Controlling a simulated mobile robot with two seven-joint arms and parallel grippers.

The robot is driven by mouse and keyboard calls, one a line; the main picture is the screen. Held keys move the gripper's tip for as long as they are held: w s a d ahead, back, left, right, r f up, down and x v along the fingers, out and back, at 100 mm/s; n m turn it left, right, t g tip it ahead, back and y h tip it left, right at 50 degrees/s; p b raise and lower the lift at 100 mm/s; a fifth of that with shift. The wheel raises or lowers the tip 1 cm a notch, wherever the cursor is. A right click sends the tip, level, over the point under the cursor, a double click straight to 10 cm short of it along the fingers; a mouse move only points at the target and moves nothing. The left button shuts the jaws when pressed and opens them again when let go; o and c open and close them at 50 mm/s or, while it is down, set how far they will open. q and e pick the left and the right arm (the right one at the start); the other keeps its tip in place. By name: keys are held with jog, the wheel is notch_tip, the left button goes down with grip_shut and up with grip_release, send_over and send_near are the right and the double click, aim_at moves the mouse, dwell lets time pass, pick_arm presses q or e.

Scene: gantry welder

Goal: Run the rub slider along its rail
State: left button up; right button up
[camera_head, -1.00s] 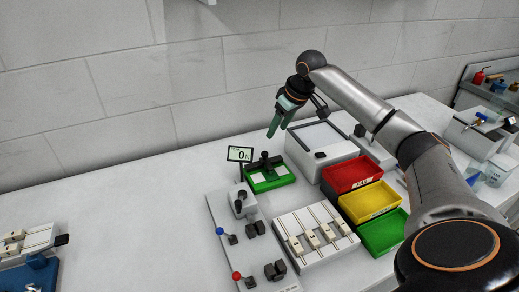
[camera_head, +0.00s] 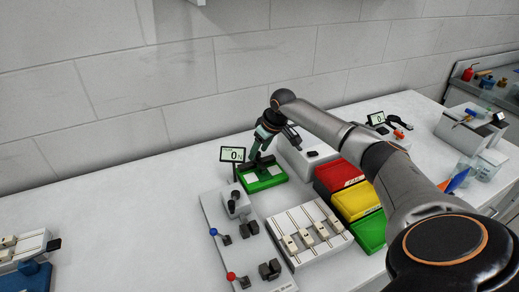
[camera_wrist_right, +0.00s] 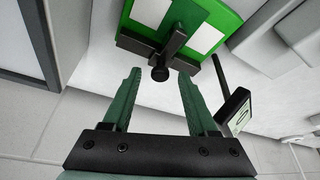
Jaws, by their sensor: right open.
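The rub slider is a black handle (camera_wrist_right: 160,72) on a black crossbar over a green base (camera_head: 263,184) with white pads. In the head view it is mostly hidden by my right gripper (camera_head: 258,150), which is just above and behind the base. In the right wrist view my right gripper (camera_wrist_right: 159,76) is open. The handle's round end appears in the gap between its two green fingertips, with clear space on both sides. I cannot tell whether it is in depth between them. My left gripper is not in view.
A small display (camera_head: 232,154) reading 0 stands close left of the base. A grey box (camera_head: 308,151) is close to the right. Red (camera_head: 338,175), yellow (camera_head: 356,201) and green bins, a panel with levers (camera_head: 232,231) and a slotted block (camera_head: 308,235) lie in front.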

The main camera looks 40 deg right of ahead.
grip_shut()
dwell(1.3)
